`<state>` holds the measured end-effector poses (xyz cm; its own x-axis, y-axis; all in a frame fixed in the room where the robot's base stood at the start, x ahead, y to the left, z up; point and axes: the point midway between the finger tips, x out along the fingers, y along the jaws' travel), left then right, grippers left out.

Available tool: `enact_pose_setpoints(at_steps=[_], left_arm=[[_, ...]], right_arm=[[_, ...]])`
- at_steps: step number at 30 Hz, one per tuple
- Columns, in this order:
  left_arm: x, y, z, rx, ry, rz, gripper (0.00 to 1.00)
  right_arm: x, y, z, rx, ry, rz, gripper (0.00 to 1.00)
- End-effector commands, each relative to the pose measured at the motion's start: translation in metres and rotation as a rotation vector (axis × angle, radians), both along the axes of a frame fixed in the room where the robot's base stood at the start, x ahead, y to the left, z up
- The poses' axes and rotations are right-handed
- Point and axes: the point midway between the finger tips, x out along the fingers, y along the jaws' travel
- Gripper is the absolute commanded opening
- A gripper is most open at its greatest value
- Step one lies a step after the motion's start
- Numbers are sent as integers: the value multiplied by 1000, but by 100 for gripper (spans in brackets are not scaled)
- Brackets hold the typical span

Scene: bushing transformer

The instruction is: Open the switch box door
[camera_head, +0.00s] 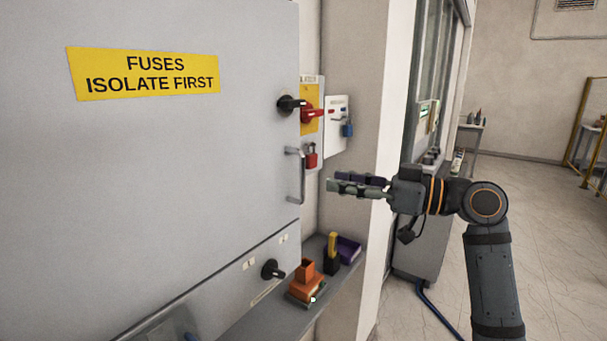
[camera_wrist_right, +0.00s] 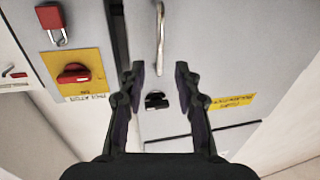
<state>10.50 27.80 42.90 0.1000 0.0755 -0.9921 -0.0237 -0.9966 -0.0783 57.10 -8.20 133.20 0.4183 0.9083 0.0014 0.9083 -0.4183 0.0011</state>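The switch box door (camera_head: 190,150) is a large grey panel with a yellow "FUSES ISOLATE FIRST" label (camera_head: 143,73), and it looks closed. A metal bar handle (camera_head: 299,175) stands upright near its right edge; it also shows at the top of the right wrist view (camera_wrist_right: 160,25). A black knob (camera_head: 290,104) sits on the door above the handle. My right gripper (camera_head: 332,184) is open and empty, to the right of the handle and apart from it. In the right wrist view its fingers (camera_wrist_right: 158,72) are spread wide. My left gripper is not in view.
Beside the door are a red rotary switch (camera_head: 312,114) on a yellow plate and a red padlock (camera_head: 311,157). A shelf (camera_head: 335,285) below holds orange, yellow and purple items. A white wall edge (camera_head: 385,150) stands behind my right gripper. Open floor lies at right.

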Motion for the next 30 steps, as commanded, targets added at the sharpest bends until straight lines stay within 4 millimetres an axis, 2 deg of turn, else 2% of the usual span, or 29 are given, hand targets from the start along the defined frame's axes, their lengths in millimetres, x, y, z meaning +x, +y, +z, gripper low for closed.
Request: enact_pose_setpoints(at_steps=[1, 6, 12, 23, 30], left_arm=[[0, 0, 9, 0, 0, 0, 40], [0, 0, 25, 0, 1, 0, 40], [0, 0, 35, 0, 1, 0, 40], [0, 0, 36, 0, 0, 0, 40], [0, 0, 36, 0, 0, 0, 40]], right_arm=[[3, 11, 6, 7, 3, 6, 33], [20, 45, 6, 7, 6, 5, 33], [33, 72, 3, 5, 6, 1, 33], [37, 79, 0, 2, 4, -2, 33], [37, 79, 0, 2, 4, -2, 1]])
